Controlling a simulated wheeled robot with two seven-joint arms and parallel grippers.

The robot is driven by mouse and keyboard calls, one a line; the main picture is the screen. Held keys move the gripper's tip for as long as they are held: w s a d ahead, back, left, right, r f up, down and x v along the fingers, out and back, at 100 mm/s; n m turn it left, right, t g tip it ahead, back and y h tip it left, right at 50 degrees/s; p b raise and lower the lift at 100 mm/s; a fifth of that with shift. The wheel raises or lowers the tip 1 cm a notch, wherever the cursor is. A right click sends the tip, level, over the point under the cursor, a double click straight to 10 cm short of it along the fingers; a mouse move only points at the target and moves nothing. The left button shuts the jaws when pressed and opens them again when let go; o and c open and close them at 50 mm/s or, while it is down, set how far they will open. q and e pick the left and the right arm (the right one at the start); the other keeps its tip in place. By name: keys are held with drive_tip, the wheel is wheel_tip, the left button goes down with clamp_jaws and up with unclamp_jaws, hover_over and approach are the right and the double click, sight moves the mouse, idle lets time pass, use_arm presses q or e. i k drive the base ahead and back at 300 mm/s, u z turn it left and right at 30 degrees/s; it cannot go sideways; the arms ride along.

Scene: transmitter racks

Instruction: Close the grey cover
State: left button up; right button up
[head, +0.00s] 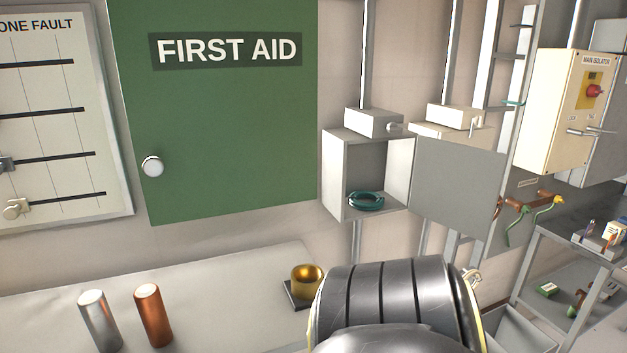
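A flat grey cover panel (456,188) stands at the right of centre in the head view, by two small wall boxes. Its left edge is by the right side of an open-fronted grey box (337,173). The panel also lies in front of a second box, and it hides that box's interior. I cannot tell for certain which box it is hinged to. A teal coil (366,201) lies in the open box. A dark, ribbed arm part of mine fills the bottom centre, below the boxes. Neither of my grippers is visible.
A green first aid cabinet (225,130) hangs left of the boxes. A brass cup (307,280), a silver cylinder (100,321) and a copper cylinder (153,315) stand on the pale surface below. A cream isolator box (556,120) and shelving (560,262) are at the right.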

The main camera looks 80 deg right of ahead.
sight(456, 186)
drive_tip(key=u, duration=1.4)
drive_tip(key=k, duration=2.65)
drive_tip(key=z, duration=2.25)
